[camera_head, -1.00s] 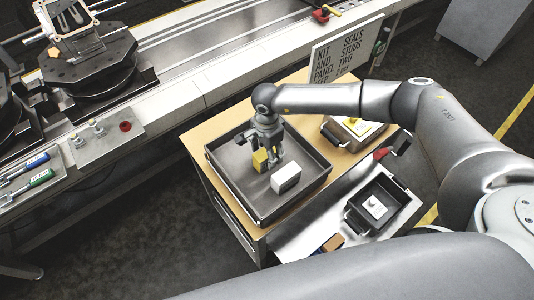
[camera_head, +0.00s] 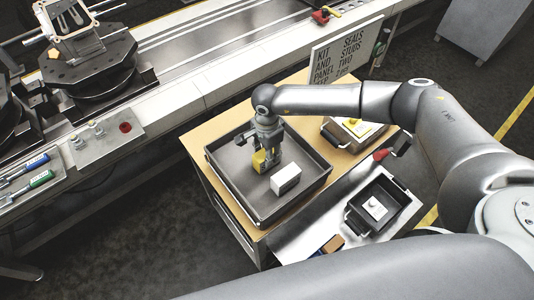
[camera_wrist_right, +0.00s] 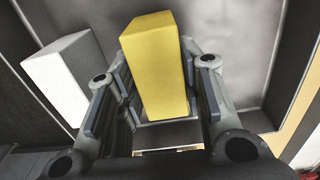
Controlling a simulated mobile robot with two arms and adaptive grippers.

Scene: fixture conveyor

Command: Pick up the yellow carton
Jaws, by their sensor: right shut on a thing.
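The yellow carton (camera_head: 259,161) stands in the dark grey tray (camera_head: 230,193) on the wooden-topped cart. It also shows in the right wrist view (camera_wrist_right: 155,65), upright between my two fingers. My right gripper (camera_head: 268,163) reaches down into the tray and is shut on the yellow carton. I cannot tell any gap between the carton and the tray floor. My left gripper is not in view.
A white carton (camera_head: 286,179) lies close beside the gripper in the tray, and it also shows in the right wrist view (camera_wrist_right: 65,75). The tray walls surround both. A sign (camera_head: 340,52) and a smaller bin (camera_head: 349,133) stand to the right. A black bin (camera_head: 385,184) sits on a metal shelf.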

